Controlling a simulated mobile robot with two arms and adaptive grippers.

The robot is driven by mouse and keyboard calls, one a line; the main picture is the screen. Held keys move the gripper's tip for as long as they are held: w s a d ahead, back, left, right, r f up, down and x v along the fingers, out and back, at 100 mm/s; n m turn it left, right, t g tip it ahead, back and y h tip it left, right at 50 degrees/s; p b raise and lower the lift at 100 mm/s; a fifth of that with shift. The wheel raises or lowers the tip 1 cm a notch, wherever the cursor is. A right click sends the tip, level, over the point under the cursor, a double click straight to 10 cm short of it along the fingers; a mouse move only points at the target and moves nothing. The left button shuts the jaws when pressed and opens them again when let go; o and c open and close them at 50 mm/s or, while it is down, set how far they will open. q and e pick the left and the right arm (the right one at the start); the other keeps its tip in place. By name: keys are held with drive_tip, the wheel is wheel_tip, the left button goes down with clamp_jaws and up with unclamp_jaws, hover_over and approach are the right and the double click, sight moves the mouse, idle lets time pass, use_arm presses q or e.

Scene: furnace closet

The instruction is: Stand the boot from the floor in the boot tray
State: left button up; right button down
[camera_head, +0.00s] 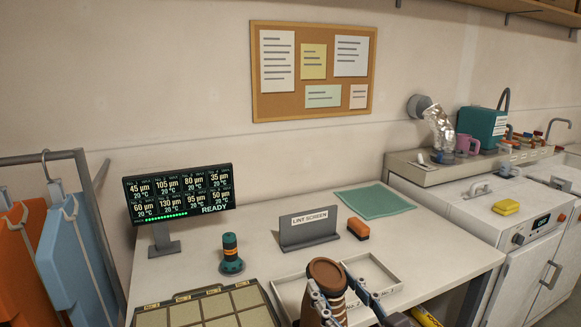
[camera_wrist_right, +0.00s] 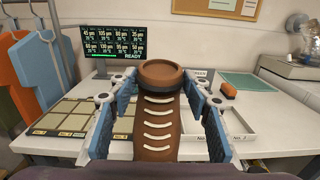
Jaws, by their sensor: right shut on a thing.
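The brown boot (camera_head: 327,271) with pale laces is held by my right gripper (camera_head: 335,287) at the bottom centre of the head view. In the right wrist view the boot (camera_wrist_right: 162,82) stands roughly upright between the two blue-padded fingers. Its foot end is hidden or cut off below. A shallow pale tray with compartments (camera_head: 397,284) lies on the table behind the boot, which covers part of it. It is the likely boot tray, but I cannot be sure. I cannot tell whether the boot touches it. My left gripper is not in view.
A grid tray (camera_head: 262,297), a screen (camera_head: 180,194), a dark green and orange device (camera_head: 231,255), a lint screen sign (camera_head: 309,231) and an orange block (camera_head: 358,229) stand on the table. A green cloth (camera_head: 374,201) lies behind. Clear tabletop shows at the right.

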drive_tip(key=shift+d+f, duration=0.1)
drive_tip(key=shift+f, duration=0.05)
drive_tip(key=s+d+f+m+t+h, duration=0.1)
drive_tip(key=s+d+f+m+h, duration=0.15)
drive_tip(key=d+f, duration=0.25)
drive_tip(key=s+d+f+m+h, duration=0.2)
drive_tip(key=s+d+f+h, duration=0.2)
drive_tip(key=d+f, duration=0.15)
drive_tip(key=s+f, duration=0.2)
drive_tip(key=s, duration=0.6)
drive_tip(key=shift+d, duration=0.25)
drive_tip(key=shift+f, duration=0.1)
